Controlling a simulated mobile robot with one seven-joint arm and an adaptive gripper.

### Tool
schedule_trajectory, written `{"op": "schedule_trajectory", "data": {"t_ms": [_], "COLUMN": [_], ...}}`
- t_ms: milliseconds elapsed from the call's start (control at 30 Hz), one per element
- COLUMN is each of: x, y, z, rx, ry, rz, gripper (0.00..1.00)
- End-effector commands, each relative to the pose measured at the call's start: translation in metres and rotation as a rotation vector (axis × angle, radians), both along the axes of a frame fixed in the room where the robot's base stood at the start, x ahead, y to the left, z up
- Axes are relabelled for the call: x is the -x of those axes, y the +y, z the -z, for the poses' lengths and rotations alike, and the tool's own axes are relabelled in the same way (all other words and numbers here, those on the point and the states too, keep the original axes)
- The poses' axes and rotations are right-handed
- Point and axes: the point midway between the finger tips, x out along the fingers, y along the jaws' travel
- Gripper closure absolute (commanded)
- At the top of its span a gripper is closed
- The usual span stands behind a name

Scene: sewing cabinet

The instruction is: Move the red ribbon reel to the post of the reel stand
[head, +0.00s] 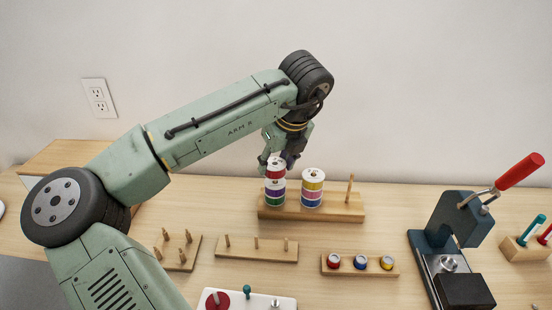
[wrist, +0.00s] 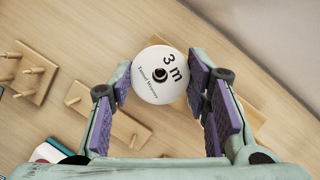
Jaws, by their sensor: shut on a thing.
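The red ribbon reel (head: 275,171) is at the top of the left stack on the wooden reel stand (head: 330,212), above a green reel (head: 275,186) and a purple one. My gripper (head: 278,160) points down and is shut on the red reel. In the wrist view, its white top face (wrist: 158,88), marked "3 m", lies between the purple finger pads of my gripper (wrist: 160,82). I cannot tell whether the red reel touches the green one. The stand's right post (head: 350,187) is bare. The middle post is hidden inside another stack of reels (head: 312,188).
A red-handled press (head: 450,225) stands at right. A wall rises behind.

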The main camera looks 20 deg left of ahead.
Motion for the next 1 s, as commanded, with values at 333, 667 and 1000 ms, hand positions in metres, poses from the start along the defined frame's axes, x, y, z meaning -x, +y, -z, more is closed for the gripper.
{"op": "schedule_trajectory", "data": {"t_ms": [333, 667, 1000], "x": [0.0, 0.0, 0.0], "y": [0.0, 0.0, 0.0], "z": [0.009, 0.015, 0.014], "rx": [0.001, 0.001, 0.0], "ry": [0.001, 0.001, 0.0], "rz": [0.001, 0.001, 0.0], "gripper": [0.78, 0.78, 0.44]}}
